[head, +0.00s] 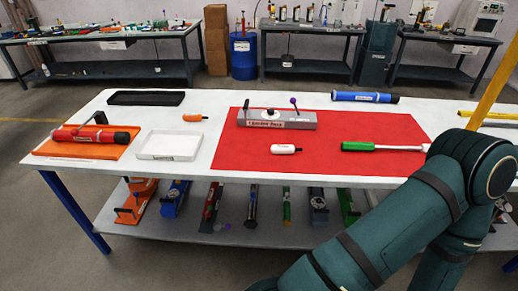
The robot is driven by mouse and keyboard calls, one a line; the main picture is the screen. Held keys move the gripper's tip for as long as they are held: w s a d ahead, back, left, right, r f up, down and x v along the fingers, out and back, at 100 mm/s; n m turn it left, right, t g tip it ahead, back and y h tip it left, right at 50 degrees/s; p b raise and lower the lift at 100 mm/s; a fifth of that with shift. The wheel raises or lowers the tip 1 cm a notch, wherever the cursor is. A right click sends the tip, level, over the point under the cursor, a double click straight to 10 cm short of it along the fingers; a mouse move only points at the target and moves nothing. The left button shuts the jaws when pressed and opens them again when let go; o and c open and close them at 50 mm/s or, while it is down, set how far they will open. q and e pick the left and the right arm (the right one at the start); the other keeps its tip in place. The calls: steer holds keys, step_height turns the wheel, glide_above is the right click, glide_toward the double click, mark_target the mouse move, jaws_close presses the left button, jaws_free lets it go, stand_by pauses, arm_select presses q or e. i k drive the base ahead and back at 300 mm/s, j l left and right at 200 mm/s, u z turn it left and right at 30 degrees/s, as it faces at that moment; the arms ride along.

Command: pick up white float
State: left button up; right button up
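The white float (286,149) is a small white capsule with a dark label, lying on the red mat (228,147) in front of the grey fixture (304,119). Nothing touches it from above. A teal arm of mine covers the lower right of the head view, bent at the elbow above the table's right end. Neither of my grippers shows in this view.
An orange float (193,118), white tray (168,145) and black tray (146,98) are left of the mat. A red tube (88,136) lies on an orange mat. A green-handled tool (372,147) lies right of the float; a blue tube (365,97) lies behind.

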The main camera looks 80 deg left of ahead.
mark_target(275, 150)
steer(key=u, duration=2.5)
